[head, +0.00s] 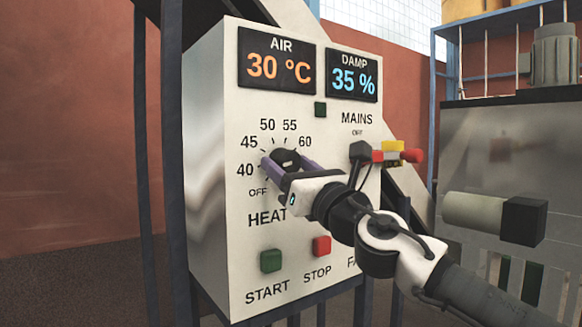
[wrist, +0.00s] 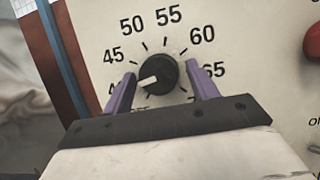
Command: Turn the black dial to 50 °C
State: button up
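The black dial (head: 284,157) is on the white panel above the word HEAT, ringed by a printed scale. In the wrist view the dial (wrist: 160,70) has a white mark pointing left and slightly down, toward the 40, which is partly hidden by a finger. The AIR display (head: 278,60) reads 30 °C. My gripper (head: 285,161) is at the dial, open. In the wrist view the purple fingers of my gripper (wrist: 160,77) stand on either side of the dial, with a gap on each side. OFF is largely covered there.
A green START button (head: 271,261) and a red STOP button (head: 321,246) are below the dial. A black MAINS switch (head: 360,151) is to the right, near red and yellow parts (head: 393,152). The DAMP display (head: 352,84) reads 35 %.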

jog(key=c, duration=0.8)
jog(key=shift+m+h, duration=0.3)
jog(key=shift+m, duration=0.3)
jog(key=m+h+p, duration=0.1)
jog(key=m, duration=0.1)
jog(key=m+t+h+p, duration=0.1)
jog(key=m, duration=0.1)
jog(key=shift+s+a+r, duration=0.1)
jog(key=shift+a+r, duration=0.05)
jog(key=m+h+p, duration=0.1)
jog(key=m, duration=0.2)
jog(key=m+h+p, duration=0.2)
jog(key=m, duration=0.1)
jog(key=shift+s+a+r+m+t, duration=0.1)
jog(key=shift+r+m+t, duration=0.05)
jog(key=shift+m+t, duration=0.15)
jog(key=m+h+p, duration=0.2)
jog(key=m+p, duration=0.1)
jog(key=m, duration=0.1)
jog(key=shift+a+r, duration=0.1)
jog(key=shift+m+g+h+p, duration=0.25)
jog(key=shift+m+g+p, duration=0.25)
jog(key=shift+m, duration=0.6)
jog(key=shift+m+g+h+p, duration=0.3)
jog(key=shift+m+p, duration=0.35)
jog(key=shift+m, duration=0.45)
